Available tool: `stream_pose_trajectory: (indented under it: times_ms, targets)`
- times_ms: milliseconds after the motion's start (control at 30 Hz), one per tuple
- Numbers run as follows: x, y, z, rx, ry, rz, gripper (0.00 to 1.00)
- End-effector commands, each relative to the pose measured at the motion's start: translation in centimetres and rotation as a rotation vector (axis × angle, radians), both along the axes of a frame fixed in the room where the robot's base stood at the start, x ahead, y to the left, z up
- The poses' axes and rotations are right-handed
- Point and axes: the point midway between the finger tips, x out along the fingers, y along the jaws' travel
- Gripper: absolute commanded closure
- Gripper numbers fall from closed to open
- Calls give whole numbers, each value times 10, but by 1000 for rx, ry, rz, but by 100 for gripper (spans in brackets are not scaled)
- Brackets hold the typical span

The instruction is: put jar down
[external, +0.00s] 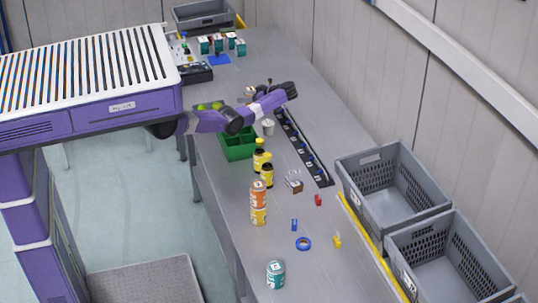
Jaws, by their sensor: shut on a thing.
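My arm reaches over the bench from the left. My gripper (262,91) is small and partly hidden behind my purple and black wrist links, above the far half of the bench. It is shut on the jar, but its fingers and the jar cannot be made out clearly. A small pale grey can or cup (268,127) shows just below my forearm; I cannot tell whether anything touches it. Two yellow jars with dark lids, one behind (260,160) and one nearer (267,175), stand upright past the green bin.
A green bin (239,144) sits at the bench's left edge. Orange and yellow cans (258,203) and a teal can (275,275) stand nearer. A black rail (302,148) runs along the bench. Grey crates (393,185) line the right side.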

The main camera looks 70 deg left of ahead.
Motion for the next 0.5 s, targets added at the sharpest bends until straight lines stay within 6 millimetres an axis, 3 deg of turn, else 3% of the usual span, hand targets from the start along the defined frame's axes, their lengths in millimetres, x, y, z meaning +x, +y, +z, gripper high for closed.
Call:
stream_pose_trajectory:
  times_ms: [500]
  targets:
    - [0, 0, -40, 2, -1, 0, 100]
